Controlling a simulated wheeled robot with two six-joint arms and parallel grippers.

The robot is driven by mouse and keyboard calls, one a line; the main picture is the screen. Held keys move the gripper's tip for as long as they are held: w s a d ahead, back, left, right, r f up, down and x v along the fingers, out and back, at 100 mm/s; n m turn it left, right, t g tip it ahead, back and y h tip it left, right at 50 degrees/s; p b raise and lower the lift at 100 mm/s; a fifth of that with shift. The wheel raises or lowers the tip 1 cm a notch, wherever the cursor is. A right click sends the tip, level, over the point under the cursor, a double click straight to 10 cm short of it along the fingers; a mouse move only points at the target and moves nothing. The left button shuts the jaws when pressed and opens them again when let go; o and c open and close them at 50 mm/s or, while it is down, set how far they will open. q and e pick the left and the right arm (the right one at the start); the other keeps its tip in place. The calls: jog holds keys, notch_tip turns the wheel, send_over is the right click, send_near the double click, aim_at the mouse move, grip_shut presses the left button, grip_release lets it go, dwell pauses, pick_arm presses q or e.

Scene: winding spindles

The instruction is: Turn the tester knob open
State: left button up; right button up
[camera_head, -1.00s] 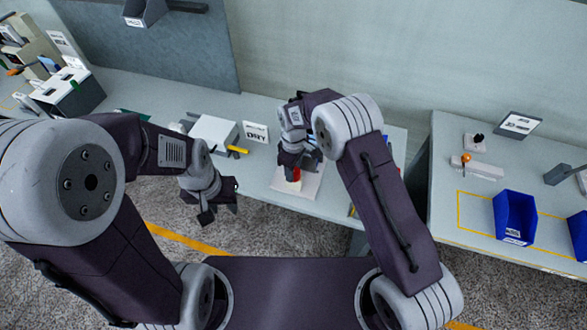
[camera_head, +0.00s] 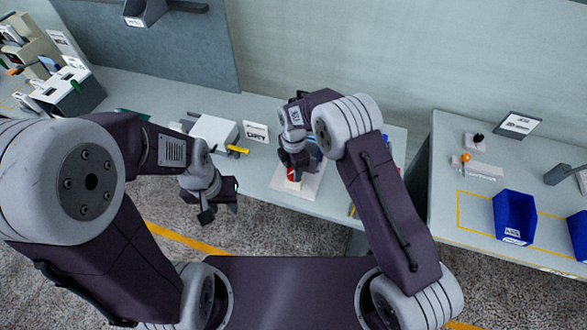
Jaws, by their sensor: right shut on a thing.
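The tester knob (camera_head: 292,174) is a small red part on a white block, partly hidden under my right gripper. It stands on a pale base plate (camera_head: 311,189) near the front edge of the middle table. My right gripper (camera_head: 293,170) points down over the knob and is shut on it; its fingertips are mostly hidden. My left gripper (camera_head: 219,209) hangs in front of the table edge, with its dark fingers apart and nothing between them.
A white box (camera_head: 214,131) with a yellow-handled tool (camera_head: 238,150) and a small sign (camera_head: 256,131) stand left of the plate. Blue bins (camera_head: 515,216) and an orange-topped item (camera_head: 465,158) are on the right table. A gap separates the tables.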

jog(key=n, duration=0.3)
jog(key=shift+n, duration=2)
jog(key=o, duration=1.4)
jog(key=shift+c, duration=0.2)
notch_tip(320, 180, up, 9)
jog(key=b, duration=0.1)
